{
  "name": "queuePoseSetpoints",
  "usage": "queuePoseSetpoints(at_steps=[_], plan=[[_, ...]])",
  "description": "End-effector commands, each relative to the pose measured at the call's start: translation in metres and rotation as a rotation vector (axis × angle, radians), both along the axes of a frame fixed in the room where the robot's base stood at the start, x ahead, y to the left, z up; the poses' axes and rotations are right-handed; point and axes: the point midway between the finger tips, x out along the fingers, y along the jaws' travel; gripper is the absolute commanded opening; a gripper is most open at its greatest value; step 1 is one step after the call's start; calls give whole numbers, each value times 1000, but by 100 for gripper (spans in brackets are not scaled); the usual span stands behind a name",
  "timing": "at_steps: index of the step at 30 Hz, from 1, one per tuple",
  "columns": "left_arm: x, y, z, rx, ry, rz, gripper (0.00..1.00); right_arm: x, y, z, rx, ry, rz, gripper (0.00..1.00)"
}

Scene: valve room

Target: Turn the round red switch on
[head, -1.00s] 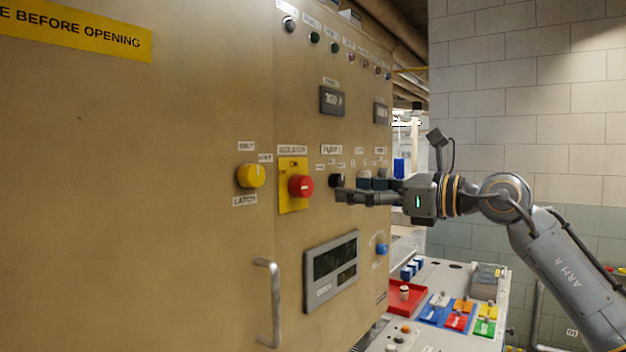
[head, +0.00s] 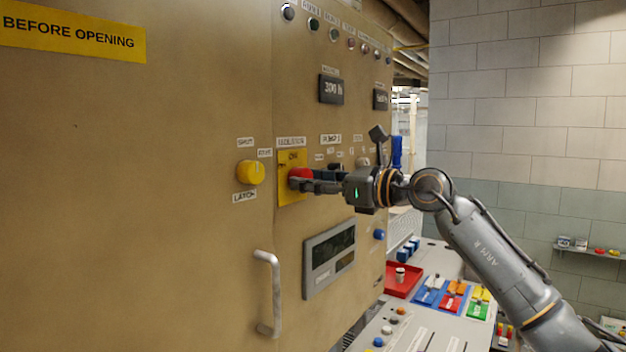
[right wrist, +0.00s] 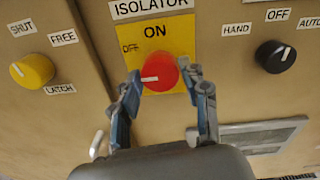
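The round red switch (head: 300,175) sits on a yellow plate (head: 287,195) under an ISOLATOR label on the tan cabinet. In the right wrist view the red switch (right wrist: 163,66) shows a white mark pointing left, on the side of the OFF label; ON is printed above it. My right gripper (head: 300,185) reaches in from the right. In the right wrist view its two fingers (right wrist: 162,78) stand apart, one on each side of the switch. Whether they touch it I cannot tell. My left gripper is not in view.
A yellow LATCH knob (head: 250,172) lies left of the switch and a black knob (right wrist: 274,56) right of it. A metal door handle (head: 270,293) is below. A console (head: 400,325) with coloured controls and a red tray (head: 401,288) stands lower right.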

Motion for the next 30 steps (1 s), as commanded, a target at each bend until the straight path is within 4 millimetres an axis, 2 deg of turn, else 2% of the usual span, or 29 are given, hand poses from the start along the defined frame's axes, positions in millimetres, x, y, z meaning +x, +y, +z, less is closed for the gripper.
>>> queuePoseSetpoints(at_steps=[1, 4, 17, 30], plan=[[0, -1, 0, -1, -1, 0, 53, 0, 0, 0, 0, 0, 0, 28], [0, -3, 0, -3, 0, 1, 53, 0, 0, 0, 0, 0, 0, 9], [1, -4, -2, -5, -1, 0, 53, 0, -1, 0, 53, 71, 0, 9], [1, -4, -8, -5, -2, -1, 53, 0, -1, 0, 272, 370, -1, 9]])
